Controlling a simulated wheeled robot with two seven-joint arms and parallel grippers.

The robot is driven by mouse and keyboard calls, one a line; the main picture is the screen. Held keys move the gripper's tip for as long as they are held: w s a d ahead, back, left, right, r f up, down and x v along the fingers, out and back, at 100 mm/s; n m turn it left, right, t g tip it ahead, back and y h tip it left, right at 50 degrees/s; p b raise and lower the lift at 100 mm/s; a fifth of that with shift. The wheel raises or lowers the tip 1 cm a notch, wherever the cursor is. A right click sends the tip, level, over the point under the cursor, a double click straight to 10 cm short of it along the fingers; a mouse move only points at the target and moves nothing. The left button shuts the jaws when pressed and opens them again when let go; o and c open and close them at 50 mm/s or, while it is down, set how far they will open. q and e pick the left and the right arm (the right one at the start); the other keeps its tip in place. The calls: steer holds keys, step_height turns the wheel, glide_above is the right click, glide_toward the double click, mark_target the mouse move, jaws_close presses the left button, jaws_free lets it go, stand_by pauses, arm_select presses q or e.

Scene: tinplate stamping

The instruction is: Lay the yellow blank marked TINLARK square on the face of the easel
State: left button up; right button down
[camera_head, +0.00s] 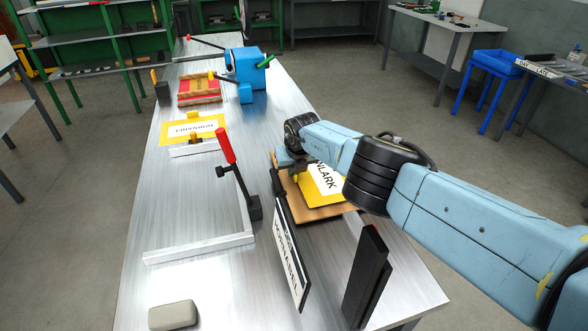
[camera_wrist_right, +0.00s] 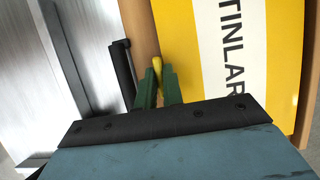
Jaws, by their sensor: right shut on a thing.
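The yellow blank marked TINLARK (camera_head: 315,191), with a white band, lies over the tan wooden face of the easel (camera_head: 306,213). In the right wrist view the blank (camera_wrist_right: 178,38) covers most of the board, with wood (camera_wrist_right: 142,28) showing along its left and right sides. My right gripper (camera_head: 288,160) is at the blank's far left edge. Its green fingers (camera_wrist_right: 160,88) are shut on a small yellow part at the blank's edge. My arm hides part of the blank in the head view. I cannot tell whether the blank touches the board all over. My left gripper is not in view.
A dark-framed sign (camera_head: 290,256) and a black post (camera_head: 366,277) stand in front of the easel. A red-handled clamp (camera_head: 228,150) stands to its left. Another yellow blank (camera_head: 178,132), a blue machine (camera_head: 246,68) and a grey block (camera_head: 172,315) are on the metal table (camera_head: 175,210).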

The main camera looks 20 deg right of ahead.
steer(key=shift+f+b, duration=0.35)
steer(key=shift+f, duration=0.05)
steer(key=c, duration=1.5)
jaws_free()
steer(key=shift+o, duration=0.2)
steer(key=p+v, duration=1.3)
steer(key=p, duration=0.6)
steer(key=shift+r+p, duration=0.2)
steer(key=shift+p, duration=0.1)
